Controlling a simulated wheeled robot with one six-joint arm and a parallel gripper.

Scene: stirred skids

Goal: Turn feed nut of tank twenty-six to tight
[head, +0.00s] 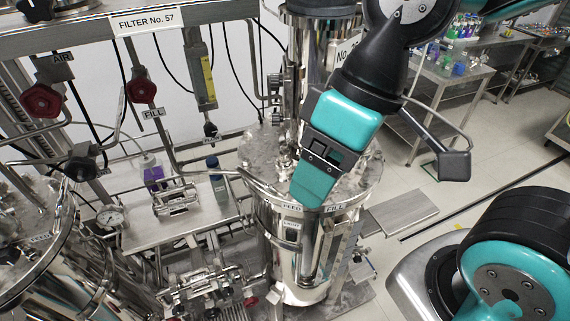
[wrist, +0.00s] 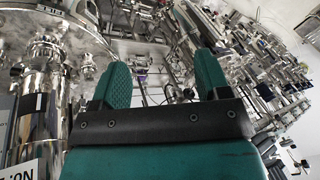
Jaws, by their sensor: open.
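A stainless tank (head: 290,245) stands at the middle of the head view, with labels reading FEED (head: 292,207) and FILL (head: 334,208) on its front rim. The part of its number plate that shows reads "No."; the rest is hidden behind my arm. My gripper (head: 312,192) is over the front part of the tank's lid, pointing down. In the wrist view its two teal fingers (wrist: 162,85) are apart with nothing between them. I cannot make out the feed nut; my gripper covers part of the lid near the FEED label.
A second tank (head: 30,270) stands at the lower left. A steel shelf (head: 150,225) between them holds a purple box (head: 154,178) and a dark bottle (head: 215,175). Red valve knobs (head: 41,101) hang on the left frame. A bench (head: 450,80) with glassware is behind at right.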

